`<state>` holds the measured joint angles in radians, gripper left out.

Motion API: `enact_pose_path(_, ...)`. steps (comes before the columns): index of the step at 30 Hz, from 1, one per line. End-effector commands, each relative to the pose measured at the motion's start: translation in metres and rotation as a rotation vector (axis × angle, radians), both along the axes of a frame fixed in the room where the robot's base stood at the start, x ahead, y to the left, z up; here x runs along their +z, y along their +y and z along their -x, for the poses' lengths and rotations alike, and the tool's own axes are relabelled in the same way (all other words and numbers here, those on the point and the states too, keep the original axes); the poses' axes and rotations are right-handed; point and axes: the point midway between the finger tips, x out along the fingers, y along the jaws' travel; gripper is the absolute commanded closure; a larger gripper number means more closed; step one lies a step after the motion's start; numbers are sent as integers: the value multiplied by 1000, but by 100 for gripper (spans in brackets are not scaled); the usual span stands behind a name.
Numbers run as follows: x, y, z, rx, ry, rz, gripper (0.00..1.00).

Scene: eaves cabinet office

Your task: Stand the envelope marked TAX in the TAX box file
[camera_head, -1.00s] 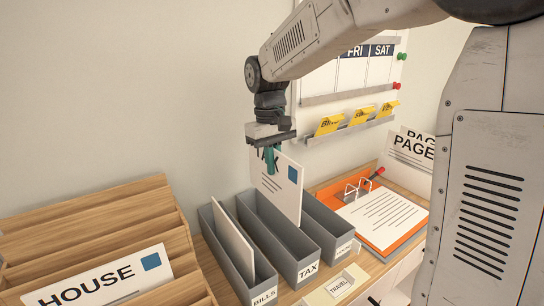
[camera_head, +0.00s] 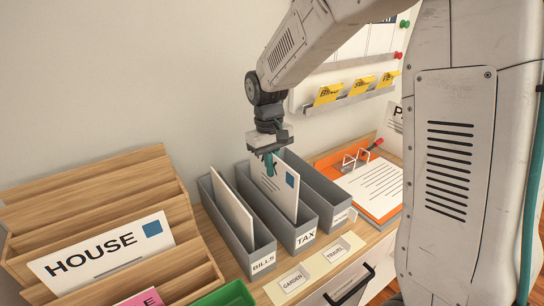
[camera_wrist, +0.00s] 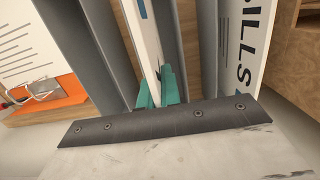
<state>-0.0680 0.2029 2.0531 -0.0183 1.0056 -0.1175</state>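My gripper (camera_head: 268,158) is above the grey TAX box file (camera_head: 304,238), the middle of three. Its teal fingertips (camera_wrist: 156,92) are shut on the top edge of a white envelope (camera_head: 276,187) with a blue stamp and printed lines. The envelope is upright, its lower part hidden inside the TAX box file. In the wrist view the envelope (camera_wrist: 141,38) runs between grey box walls. No TAX mark shows on the visible part of the envelope. I cannot tell whether it touches the box floor.
The BILLS box file (camera_head: 263,260) on the left holds another white envelope (camera_head: 232,207). The right box file (camera_head: 325,192) looks empty. A wooden rack (camera_head: 90,190) with a HOUSE envelope (camera_head: 105,250) stands at left. An orange binder (camera_head: 330,160) lies at right.

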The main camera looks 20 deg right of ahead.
Motion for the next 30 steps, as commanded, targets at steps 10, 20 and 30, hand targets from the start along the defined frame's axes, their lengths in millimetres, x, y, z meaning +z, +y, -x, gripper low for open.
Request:
enact_pose_path(10, -35, 0, 0, 0, 2, 0, 100)
enact_pose_path(20, -55, 0, 0, 0, 1, 0, 100)
enact_pose_path(30, -57, 0, 0, 0, 0, 0, 100)
